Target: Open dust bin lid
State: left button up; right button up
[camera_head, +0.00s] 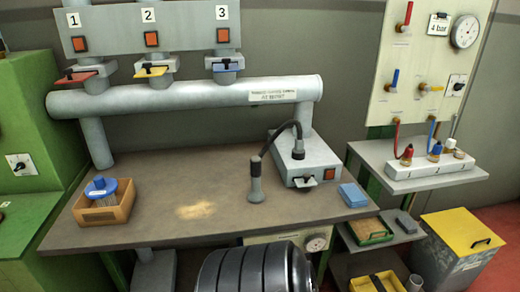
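A box-shaped bin (450,258) stands on the floor at the lower right of the head view. Its yellow lid (462,231) lies flat over the top and looks shut. A dark handle (481,243) sits on the lid near its right side. The bin's lower part is cut off by the frame edge, and a small label shows on its front. Neither my left nor my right gripper is in view.
A workbench (150,215) fills the middle, with a wooden box (105,205) and a grey device (308,160) on it. Shelves holding a green-edged tray (368,231) stand left of the bin. Red floor (503,230) shows right of it.

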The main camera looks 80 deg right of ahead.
aim_at(466, 236)
jog(key=z, duration=4.25)
jog(key=i+z, duration=0.2)
jog(key=k+l, duration=0.05)
